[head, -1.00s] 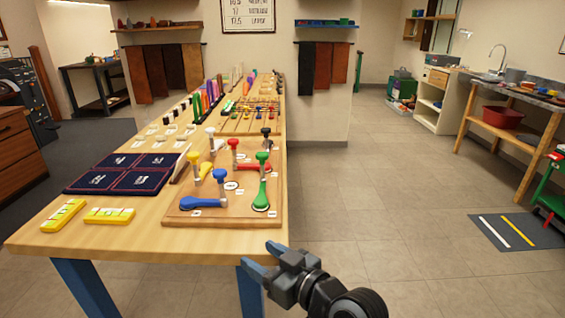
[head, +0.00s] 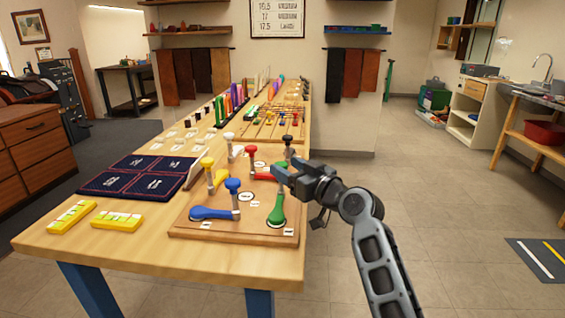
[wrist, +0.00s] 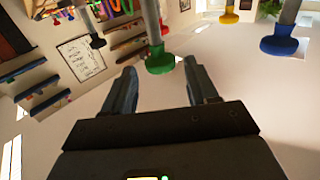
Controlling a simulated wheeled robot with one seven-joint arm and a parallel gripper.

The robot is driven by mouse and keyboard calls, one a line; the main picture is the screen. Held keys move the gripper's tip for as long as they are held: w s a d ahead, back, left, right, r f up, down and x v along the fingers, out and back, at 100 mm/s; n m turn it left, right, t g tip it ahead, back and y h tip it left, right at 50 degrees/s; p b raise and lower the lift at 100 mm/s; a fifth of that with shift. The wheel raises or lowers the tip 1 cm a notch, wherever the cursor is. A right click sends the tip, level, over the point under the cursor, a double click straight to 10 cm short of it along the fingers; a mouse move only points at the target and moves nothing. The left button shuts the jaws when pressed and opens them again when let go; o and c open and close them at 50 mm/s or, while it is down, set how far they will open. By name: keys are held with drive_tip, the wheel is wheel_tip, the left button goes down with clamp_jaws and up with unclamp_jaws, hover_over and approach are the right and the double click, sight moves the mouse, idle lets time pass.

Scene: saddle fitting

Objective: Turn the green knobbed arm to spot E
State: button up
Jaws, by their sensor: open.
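The green arm (head: 276,212) lies on the wooden board (head: 185,229), near its front right corner. Its green knob is hidden behind my gripper in the head view. In the wrist view the green knob (wrist: 160,63) sits between the fingertips, with a gap on each side. My gripper (head: 278,172) is open around or just short of it; I cannot tell how deep. The board's small letter tags are too small to read, so I cannot tell which is spot E.
Close by on the board stand a blue arm (head: 208,213) with a blue knob (head: 232,184), a red knob (head: 251,150), a yellow knob (head: 207,162), a white knob (head: 229,137) and a black knob (head: 287,139).

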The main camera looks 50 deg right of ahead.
sight(281, 163)
drive_tip(key=shift+w+d, duration=0.15)
drive_tip(key=shift+w, duration=1.5)
clamp_jaws()
